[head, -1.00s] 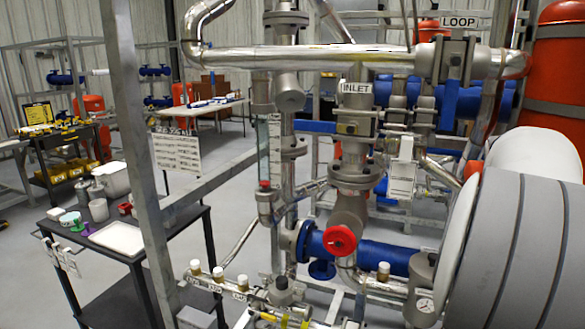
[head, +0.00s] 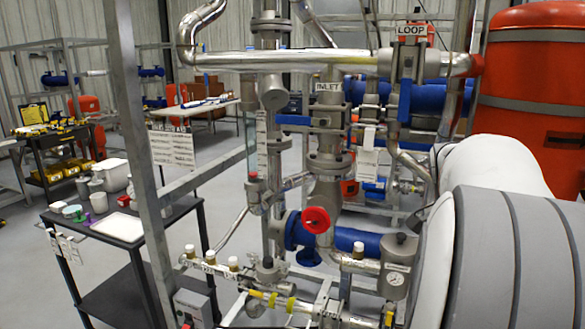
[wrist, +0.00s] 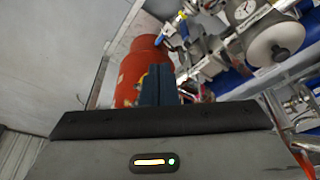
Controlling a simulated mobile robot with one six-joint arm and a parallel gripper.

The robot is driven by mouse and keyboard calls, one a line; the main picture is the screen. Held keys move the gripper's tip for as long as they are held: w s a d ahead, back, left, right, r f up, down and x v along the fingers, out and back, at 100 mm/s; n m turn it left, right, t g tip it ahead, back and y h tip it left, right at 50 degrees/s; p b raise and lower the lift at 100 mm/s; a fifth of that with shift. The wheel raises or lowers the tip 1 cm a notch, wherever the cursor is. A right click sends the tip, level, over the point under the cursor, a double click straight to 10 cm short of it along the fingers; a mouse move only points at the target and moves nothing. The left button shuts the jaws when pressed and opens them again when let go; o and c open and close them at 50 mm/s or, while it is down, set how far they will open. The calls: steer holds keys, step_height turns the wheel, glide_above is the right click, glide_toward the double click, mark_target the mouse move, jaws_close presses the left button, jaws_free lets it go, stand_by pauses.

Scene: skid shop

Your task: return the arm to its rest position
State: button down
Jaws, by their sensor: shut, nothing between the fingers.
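My gripper (wrist: 159,86) shows in the wrist view as two dark fingers pressed together, with nothing between them. It points toward a red tank (wrist: 136,68), apart from it as far as I can tell. In the head view my white and grey arm fills the lower right, and the gripper itself is out of that picture. The arm's outline lies in front of the lower part of the large red tank (head: 528,75).
The pipe skid stands in the middle, with a red handwheel (head: 316,220), a blue pipe (head: 350,239) and a pressure gauge (head: 396,279). A dark cart (head: 125,238) with containers is at left. Grey floor (head: 240,215) shows between cart and skid.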

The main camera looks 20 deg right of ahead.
steer(key=w+a+f+n+t+y+p, duration=0.15)
steer(key=a+n, duration=0.35)
steer(key=a, duration=0.5)
steer(key=w+a+f+n+t, duration=0.15)
steer(key=a+n, duration=0.25)
steer(key=a, duration=0.5)
steer(key=s+a+f+n+y, duration=0.1)
steer(key=s+a+f+n, duration=0.1)
steer(key=a, duration=0.4)
steer(key=s+a+f+n+y, duration=0.1)
steer(key=s+a+f+n, duration=0.2)
steer(key=a+n, duration=0.3)
steer(key=shift+s+a+f+p, duration=0.3)
steer(key=shift+s+a, duration=0.1)
steer(key=shift+s, duration=0.1)
